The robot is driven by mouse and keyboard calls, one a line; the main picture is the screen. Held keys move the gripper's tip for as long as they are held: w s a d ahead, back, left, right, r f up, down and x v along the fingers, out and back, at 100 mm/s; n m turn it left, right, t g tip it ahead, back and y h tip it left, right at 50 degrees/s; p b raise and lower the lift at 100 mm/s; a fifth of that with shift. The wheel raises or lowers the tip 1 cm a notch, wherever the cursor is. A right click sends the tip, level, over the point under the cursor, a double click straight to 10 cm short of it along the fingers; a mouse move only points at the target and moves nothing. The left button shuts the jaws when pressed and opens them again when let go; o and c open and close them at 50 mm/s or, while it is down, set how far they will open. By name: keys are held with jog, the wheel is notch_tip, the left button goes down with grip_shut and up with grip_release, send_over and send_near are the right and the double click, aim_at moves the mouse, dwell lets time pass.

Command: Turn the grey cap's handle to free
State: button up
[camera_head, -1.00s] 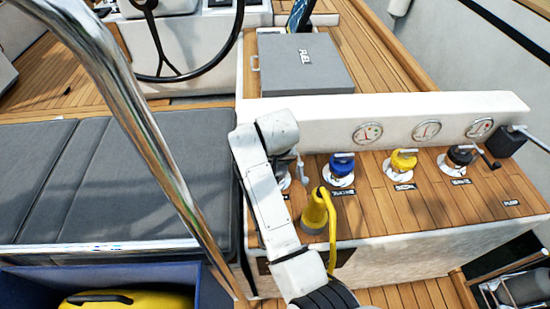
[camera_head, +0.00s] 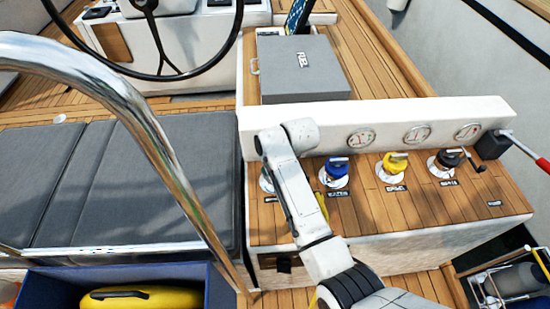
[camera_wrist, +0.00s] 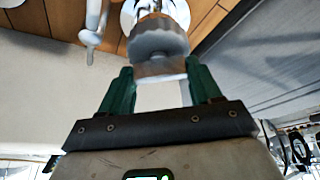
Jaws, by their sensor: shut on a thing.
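The grey cap (camera_wrist: 158,42) is at the top middle of the wrist view, a grey metal-like cylinder on a pale round plate. My gripper (camera_wrist: 160,74) has green fingers on either side of its near end and is shut on it. How the handle is turned is hard to tell. In the head view my arm hides the cap and my gripper; only part of its pale plate (camera_head: 265,180) shows, at the left end of the row of caps.
The blue cap (camera_head: 336,172), yellow cap (camera_head: 395,163) and black cap (camera_head: 448,159) stand to the right on the wooden deck. Gauges line the white ledge (camera_head: 440,110) behind. A grey fuel box (camera_head: 305,75) lies beyond. A steel rail (camera_head: 150,120) crosses the left.

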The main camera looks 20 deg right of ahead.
jog(key=n+y, duration=0.1)
jog(key=n, duration=0.1)
jog(key=n+g+y, duration=0.1)
jog(key=n, duration=0.2)
jog(key=shift+w+d+n, duration=0.15)
jog(key=shift+d+n, duration=0.05)
jog(key=shift+n, duration=0.1)
jog(key=n+g, duration=0.1)
jog(key=n, duration=0.1)
jog(key=n+b, duration=0.1)
jog(key=n, duration=0.1)
jog(key=shift+n+g+y, duration=0.4)
jog(key=o, duration=1.1)
jog(key=shift+c, duration=0.2)
jog(key=shift+r, duration=0.1)
jog(key=v, duration=1)
jog(key=shift+d+r+b, duration=0.2)
jog(key=shift+r+b, duration=0.05)
jog(key=shift+b, duration=0.1)
